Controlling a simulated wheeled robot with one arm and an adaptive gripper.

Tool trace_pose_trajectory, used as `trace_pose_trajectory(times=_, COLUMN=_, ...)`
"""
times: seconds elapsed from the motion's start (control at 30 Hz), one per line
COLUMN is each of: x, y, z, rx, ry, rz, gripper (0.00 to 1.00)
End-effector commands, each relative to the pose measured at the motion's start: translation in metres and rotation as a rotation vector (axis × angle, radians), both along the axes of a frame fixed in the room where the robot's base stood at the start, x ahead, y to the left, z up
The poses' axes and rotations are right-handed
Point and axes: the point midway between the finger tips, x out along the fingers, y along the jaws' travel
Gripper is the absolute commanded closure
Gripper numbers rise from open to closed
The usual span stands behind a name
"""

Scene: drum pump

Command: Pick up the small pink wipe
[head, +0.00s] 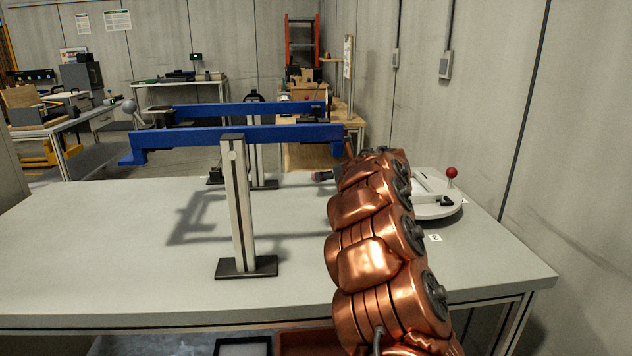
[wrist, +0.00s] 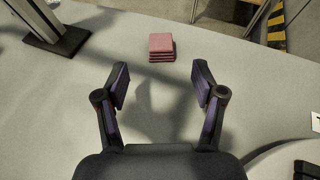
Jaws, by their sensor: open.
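In the wrist view a small pink wipe (wrist: 161,43), folded or stacked in layers, lies on the grey table near its far edge. My gripper (wrist: 160,80) is open and empty. Its two fingers point toward the wipe, which sits beyond the fingertips, roughly centred between them and apart from them. In the head view the wipe cannot be seen, and my copper-coloured arm hides much of the table's right part and the gripper.
A metal post with a dark base (head: 246,266) stands on the table (head: 120,260), carrying a blue beam (head: 240,134). A white round-ended device with a red ball knob (head: 452,172) is at the right. The table's left part is clear.

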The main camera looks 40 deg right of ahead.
Motion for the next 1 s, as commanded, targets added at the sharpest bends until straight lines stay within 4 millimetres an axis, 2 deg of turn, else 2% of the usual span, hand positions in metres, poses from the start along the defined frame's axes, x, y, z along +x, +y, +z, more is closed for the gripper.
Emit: trace_pose_trajectory(times=1.0, x=0.064, y=-0.017, z=-0.023, rx=0.001, ry=-0.004, rz=-0.001, gripper=0.31)
